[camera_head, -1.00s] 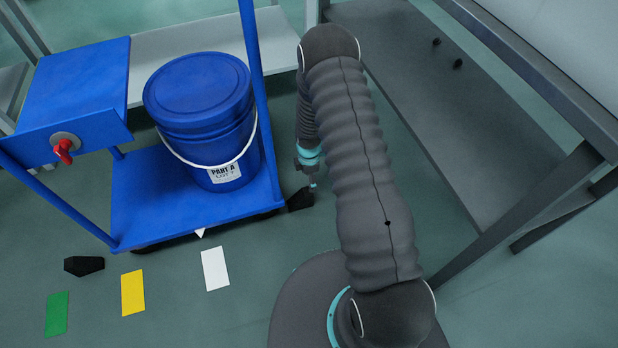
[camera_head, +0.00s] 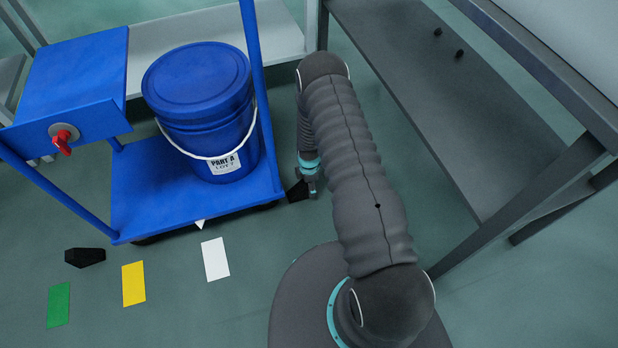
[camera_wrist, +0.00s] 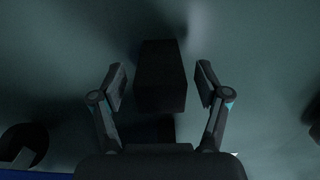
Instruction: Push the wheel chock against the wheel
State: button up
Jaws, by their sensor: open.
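A black wheel chock (camera_head: 297,191) lies on the floor by the right corner of the blue cart (camera_head: 150,185). My gripper (camera_head: 311,188) is low beside it and covers part of it in the head view. In the wrist view a dark block (camera_wrist: 162,70), which looks like this chock, sits between the two open fingers (camera_wrist: 162,88), with a gap on each side. A dark round shape, perhaps a cart wheel (camera_wrist: 22,145), shows at the lower left of the wrist view.
A blue bucket (camera_head: 198,105) stands on the cart, which has a box with a red knob (camera_head: 63,139). Green (camera_head: 58,304), yellow (camera_head: 133,283) and white (camera_head: 215,258) floor marks lie in front. A grey bench (camera_head: 450,110) stands at the right.

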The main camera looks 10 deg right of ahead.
aim_at(301, 192)
jog(key=shift+f, duration=1.65)
grip_shut()
jog(key=shift+s+a+b, duration=0.15)
jog(key=shift+a+b, duration=0.15)
jog(key=shift+a, duration=0.6)
jog(key=shift+s+a+b, duration=0.1)
jog(key=shift+a+b, duration=0.2)
jog(key=shift+a, duration=0.55)
grip_release()
